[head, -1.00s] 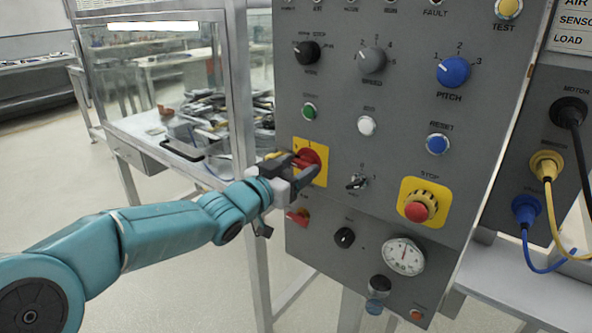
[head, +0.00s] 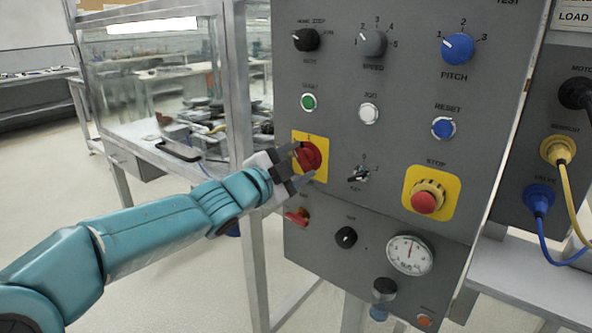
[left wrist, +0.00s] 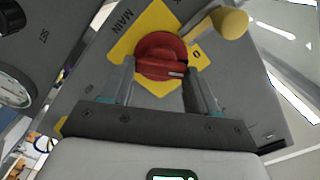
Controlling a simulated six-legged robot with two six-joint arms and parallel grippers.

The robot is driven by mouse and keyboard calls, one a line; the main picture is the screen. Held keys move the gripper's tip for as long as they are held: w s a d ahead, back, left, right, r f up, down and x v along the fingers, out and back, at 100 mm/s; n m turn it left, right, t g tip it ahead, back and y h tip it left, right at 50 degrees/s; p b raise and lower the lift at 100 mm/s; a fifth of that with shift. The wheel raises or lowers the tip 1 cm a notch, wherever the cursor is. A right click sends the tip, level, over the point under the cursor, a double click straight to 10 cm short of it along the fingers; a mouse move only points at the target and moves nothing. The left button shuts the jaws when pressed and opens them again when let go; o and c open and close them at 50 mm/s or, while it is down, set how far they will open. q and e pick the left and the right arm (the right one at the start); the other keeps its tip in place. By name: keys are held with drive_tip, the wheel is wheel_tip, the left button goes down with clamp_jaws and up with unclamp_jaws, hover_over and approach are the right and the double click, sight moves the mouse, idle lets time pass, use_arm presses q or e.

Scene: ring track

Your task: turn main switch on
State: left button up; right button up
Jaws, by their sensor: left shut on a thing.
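The main switch is a round red knob (head: 309,156) on a yellow plate (head: 314,140) at the left edge of the grey control panel. My left gripper (head: 298,166) reaches it from the left, with one finger above and one below. In the left wrist view the red knob (left wrist: 160,55) sits between the two fingers (left wrist: 157,82), with a white mark near its edge. The word MAIN and a 0 are legible on the plate (left wrist: 128,38). The gripper is shut on the knob. Its fingers hide part of the plate. My right gripper is not in view.
An orange-red lever (head: 297,216) is just below my gripper. The panel (head: 400,70) carries several dials and buttons, with a red stop button (head: 424,202) farther right. A metal frame post (head: 236,90) stands behind my wrist.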

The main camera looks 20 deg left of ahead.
use_arm(q)
drive_tip(key=m+b, duration=0.1)
drive_tip(key=m, duration=0.2)
drive_tip(key=shift+f+m, duration=0.15)
drive_tip(key=shift+m, duration=0.15)
drive_tip(key=shift+m+b, duration=0.8)
drive_tip(key=shift+m, duration=0.9)
drive_tip(key=o, duration=1.1)
drive_tip(key=shift+c, duration=0.2)
drive_tip(key=p+v, duration=0.1)
drive_tip(key=v, duration=1.5)
drive_tip(key=shift+s+p, duration=0.2)
drive_tip(key=shift+p, duration=0.1)
